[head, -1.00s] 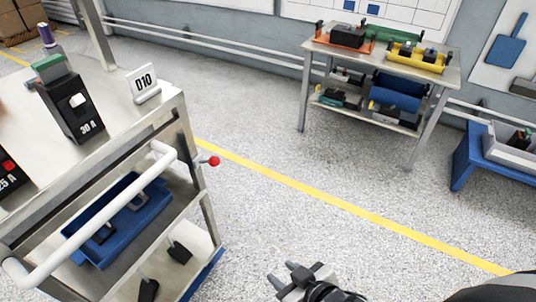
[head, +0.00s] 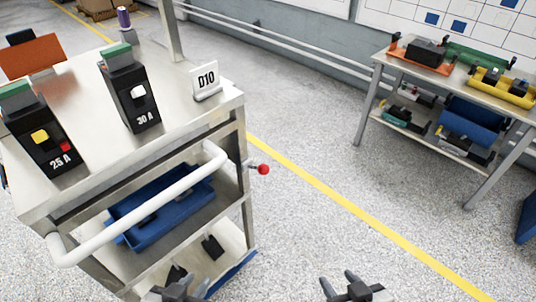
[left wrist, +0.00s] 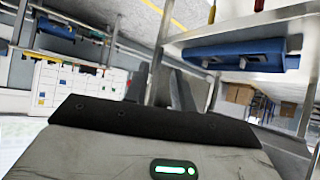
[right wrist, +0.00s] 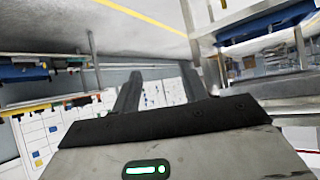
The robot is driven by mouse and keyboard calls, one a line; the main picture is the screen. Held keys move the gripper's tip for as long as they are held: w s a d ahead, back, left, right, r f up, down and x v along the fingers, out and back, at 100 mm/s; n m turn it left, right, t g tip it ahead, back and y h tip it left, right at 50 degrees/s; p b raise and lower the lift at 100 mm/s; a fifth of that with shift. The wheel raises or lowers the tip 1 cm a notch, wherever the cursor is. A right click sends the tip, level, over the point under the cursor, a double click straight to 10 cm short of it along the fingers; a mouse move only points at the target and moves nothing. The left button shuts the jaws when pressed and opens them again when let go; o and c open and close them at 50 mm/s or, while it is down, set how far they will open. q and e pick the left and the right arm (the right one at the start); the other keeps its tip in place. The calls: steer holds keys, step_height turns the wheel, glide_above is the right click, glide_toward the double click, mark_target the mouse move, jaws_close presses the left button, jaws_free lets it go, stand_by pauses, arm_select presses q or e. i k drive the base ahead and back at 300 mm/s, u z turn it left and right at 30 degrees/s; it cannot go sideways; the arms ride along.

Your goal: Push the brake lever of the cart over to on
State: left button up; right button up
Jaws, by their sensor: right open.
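The brake lever shows as a short arm with a red ball knob (head: 263,169) on the right side of the steel cart (head: 228,112), below its top. The lever points outward to the right. The cart's white push handle (head: 140,215) runs along its near side. My left gripper (head: 188,284) is at the bottom of the head view, in front of the cart's lower shelf, fingers apart and empty. My right gripper (head: 339,284) is open and empty over the floor, to the right of and nearer than the knob. Neither gripper touches the lever.
On the cart top stand a 25 A breaker (head: 42,130), a 30 A breaker (head: 130,92) and a D10 sign (head: 206,82). A blue tray (head: 160,218) sits on the shelf below. A workbench (head: 375,78) stands at the back right. The floor (head: 310,225) right of the cart is clear.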

mark_target(264, 169)
steer(key=u, duration=0.15)
steer(key=k, duration=1.25)
steer(key=z, duration=0.4)
